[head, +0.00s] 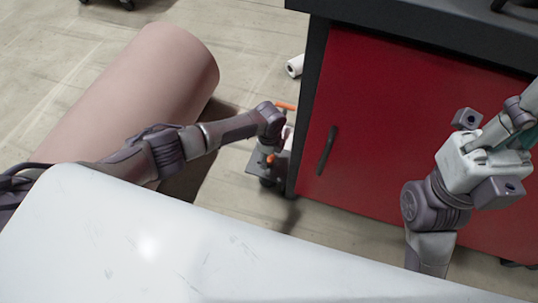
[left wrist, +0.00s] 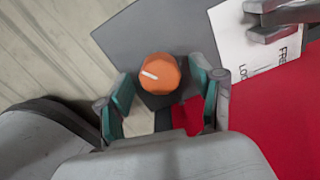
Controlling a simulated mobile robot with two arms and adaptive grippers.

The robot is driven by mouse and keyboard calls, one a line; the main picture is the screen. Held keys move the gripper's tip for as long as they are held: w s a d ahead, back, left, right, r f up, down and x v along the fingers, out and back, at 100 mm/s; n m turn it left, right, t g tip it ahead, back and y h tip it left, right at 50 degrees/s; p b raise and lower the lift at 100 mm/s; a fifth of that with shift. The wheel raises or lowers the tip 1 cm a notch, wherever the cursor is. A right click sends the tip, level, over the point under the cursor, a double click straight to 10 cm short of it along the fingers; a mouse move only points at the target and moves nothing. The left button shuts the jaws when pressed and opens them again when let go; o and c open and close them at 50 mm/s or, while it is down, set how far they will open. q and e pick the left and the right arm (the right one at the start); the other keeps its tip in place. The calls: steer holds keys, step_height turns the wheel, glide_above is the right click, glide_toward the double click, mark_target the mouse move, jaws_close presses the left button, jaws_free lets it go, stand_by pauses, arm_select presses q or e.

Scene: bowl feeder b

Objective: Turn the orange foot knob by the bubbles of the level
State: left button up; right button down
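The orange foot knob (left wrist: 160,73), with a white line on its top, shows in the left wrist view against a dark grey plate (left wrist: 150,35). My left gripper (left wrist: 160,78) is open, with one teal finger pad on each side of the knob and a visible gap at both. I cannot tell how deep the fingers reach along it. In the head view, my left arm reaches down beside the red cabinet, and an orange knob (head: 270,158) shows below its wrist. My right gripper (head: 524,138) is partly seen at the right edge. I cannot make out the level or its bubbles.
The red cabinet (head: 390,130) with a dark handle stands close right of my left gripper. A white panel (left wrist: 255,50) with printed lettering and a grey metal part lies near the knob. A white roll (head: 295,66) lies on the floor.

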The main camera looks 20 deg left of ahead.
arm_select(q)
step_height(320, 180, up, 12)
stand_by(0.6)
stand_by(0.5)
